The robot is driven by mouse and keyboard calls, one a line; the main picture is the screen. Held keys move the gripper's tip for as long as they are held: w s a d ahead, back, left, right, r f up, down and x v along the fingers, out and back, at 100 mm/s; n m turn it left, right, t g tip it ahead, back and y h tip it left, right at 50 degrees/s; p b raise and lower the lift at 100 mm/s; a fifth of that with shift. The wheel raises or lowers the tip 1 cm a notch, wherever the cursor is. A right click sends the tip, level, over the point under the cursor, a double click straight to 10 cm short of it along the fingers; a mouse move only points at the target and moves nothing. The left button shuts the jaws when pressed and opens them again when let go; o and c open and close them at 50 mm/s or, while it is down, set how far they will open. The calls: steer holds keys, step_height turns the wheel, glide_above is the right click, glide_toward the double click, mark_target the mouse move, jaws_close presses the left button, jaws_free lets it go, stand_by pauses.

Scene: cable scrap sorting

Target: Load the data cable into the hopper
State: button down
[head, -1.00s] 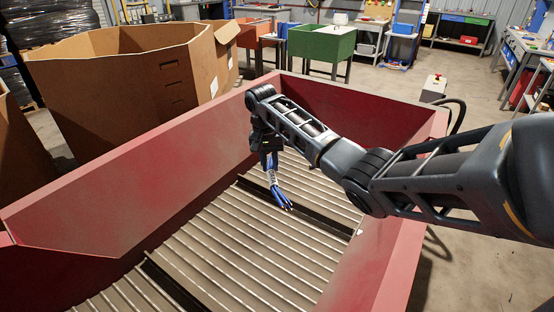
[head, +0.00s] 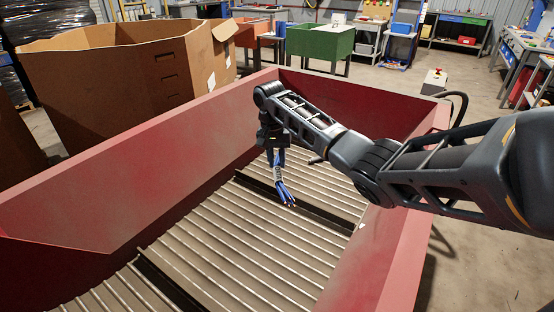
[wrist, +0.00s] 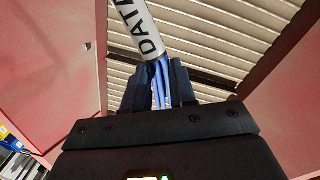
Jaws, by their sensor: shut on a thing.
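The data cable (head: 282,184) is a bundle of blue strands with a white sleeve. The sleeve reads "DATA" in the wrist view (wrist: 146,35). My gripper (head: 278,153) is shut on the blue strands, and the cable hangs down from it. In the wrist view the strands pass between the fingers of my gripper (wrist: 160,90). The hopper (head: 110,212) is a large red bin with sloping walls and a ribbed slatted floor. My gripper and the cable are inside its walls, over the floor. I cannot tell whether the cable's lower end touches the slats.
A large cardboard box (head: 120,85) stands beyond the hopper's left wall. A green bin (head: 320,42) and an orange bin (head: 248,32) stand behind. A small post with a red button (head: 435,80) is at the back right. Dark cross gaps run across the floor slats.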

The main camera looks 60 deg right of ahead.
steer(key=c, duration=0.8)
jaws_free()
steer(key=shift+c, duration=0.2)
steer(key=shift+w+a+r, duration=0.1)
steer(key=shift+w+r, duration=0.1)
steer(key=shift+r, duration=1.75)
steer(key=shift+w+a+r, duration=0.1)
steer(key=shift+w+r, duration=0.05)
steer(key=shift+r, duration=1.8)
steer(key=shift+r, duration=0.1)
